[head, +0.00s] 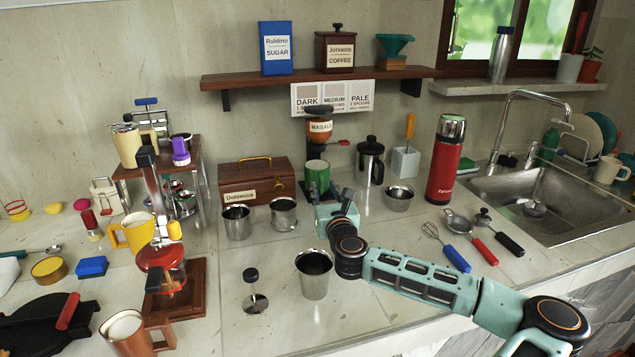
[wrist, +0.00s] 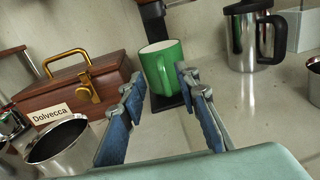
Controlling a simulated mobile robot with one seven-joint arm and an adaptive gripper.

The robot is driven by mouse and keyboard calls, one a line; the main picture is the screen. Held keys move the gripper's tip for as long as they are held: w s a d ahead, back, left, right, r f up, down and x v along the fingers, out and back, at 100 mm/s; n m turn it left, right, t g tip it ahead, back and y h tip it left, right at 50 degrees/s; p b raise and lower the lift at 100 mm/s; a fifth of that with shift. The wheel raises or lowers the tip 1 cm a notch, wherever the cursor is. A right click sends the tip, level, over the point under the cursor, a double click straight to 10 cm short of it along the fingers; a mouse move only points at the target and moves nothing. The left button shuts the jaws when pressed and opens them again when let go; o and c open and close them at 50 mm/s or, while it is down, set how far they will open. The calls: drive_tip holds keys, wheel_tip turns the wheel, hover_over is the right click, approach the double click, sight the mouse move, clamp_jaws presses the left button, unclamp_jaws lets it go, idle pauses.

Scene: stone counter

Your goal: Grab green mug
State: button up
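The green mug (head: 316,177) stands upright at the back of the counter, on the dark base of the Masala grinder. In the wrist view the green mug (wrist: 163,68) shows beyond and between the fingertips, with its handle toward the viewer. My gripper (head: 338,200) is in front of the mug in the head view, pointing at it. In the wrist view my gripper (wrist: 160,88) is open, with its two blue-padded fingers apart and nothing between them. The fingers are short of the mug, and the mug's lower part is partly hidden in the head view.
A wooden Dolvecca box (head: 257,182) stands left of the mug. A French press (head: 370,161) stands to the right. A shelf (head: 330,78) hangs above.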

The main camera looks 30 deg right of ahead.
sight(322, 180)
drive_tip(key=shift+r+x, duration=0.15)
drive_tip(key=shift+x, duration=1.25)
drive_tip(key=shift+r+x, duration=0.1)
drive_tip(key=shift+x, duration=1.3)
drive_tip(key=shift+d, duration=0.1)
drive_tip(key=shift+c, duration=0.6)
clamp_jaws()
